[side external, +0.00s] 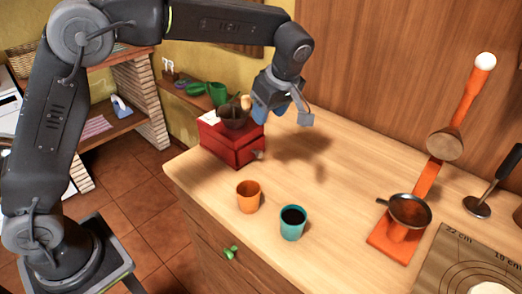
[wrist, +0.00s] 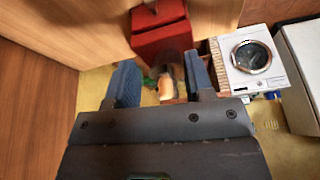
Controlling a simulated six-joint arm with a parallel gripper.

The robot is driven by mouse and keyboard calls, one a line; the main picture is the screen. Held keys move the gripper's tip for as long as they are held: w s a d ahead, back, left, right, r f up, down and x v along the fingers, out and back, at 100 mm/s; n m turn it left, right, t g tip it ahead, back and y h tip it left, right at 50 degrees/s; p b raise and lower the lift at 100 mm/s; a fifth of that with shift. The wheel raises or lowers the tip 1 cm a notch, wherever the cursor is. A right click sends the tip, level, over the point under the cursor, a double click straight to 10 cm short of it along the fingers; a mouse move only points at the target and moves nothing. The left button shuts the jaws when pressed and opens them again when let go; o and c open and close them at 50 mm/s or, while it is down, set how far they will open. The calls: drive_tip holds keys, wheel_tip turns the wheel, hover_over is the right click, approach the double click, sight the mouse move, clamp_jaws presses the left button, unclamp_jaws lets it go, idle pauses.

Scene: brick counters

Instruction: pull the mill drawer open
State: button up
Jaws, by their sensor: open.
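The mill is a red box (side external: 225,142) with a dark bowl (side external: 233,117) on top, standing near the counter's left back corner. Its drawer front (side external: 247,152) faces right and has a small grey knob (side external: 258,155); the drawer looks shut. My gripper (side external: 264,110) is above and just right of the mill, apart from the drawer knob. In the wrist view its two blue fingers (wrist: 161,77) are spread with nothing clearly gripped. The red mill (wrist: 158,35) shows beyond them at the top; the knob cannot be made out clearly there.
An orange cup (side external: 248,197) and a teal cup (side external: 292,222) stand in front of the mill. The counter middle (side external: 335,170) is clear. A wooden wall (side external: 400,70) rises behind.

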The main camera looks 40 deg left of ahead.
sight(261, 152)
drive_tip(key=shift+n, duration=0.8)
drive_tip(key=x, duration=1)
drive_tip(key=w+d+x, duration=0.1)
drive_tip(key=x, duration=0.4)
drive_tip(key=shift+w+a+f, duration=0.1)
drive_tip(key=shift+w+f, duration=0.05)
drive_tip(key=shift+f, duration=0.3)
drive_tip(key=shift+c, duration=0.4)
clamp_jaws()
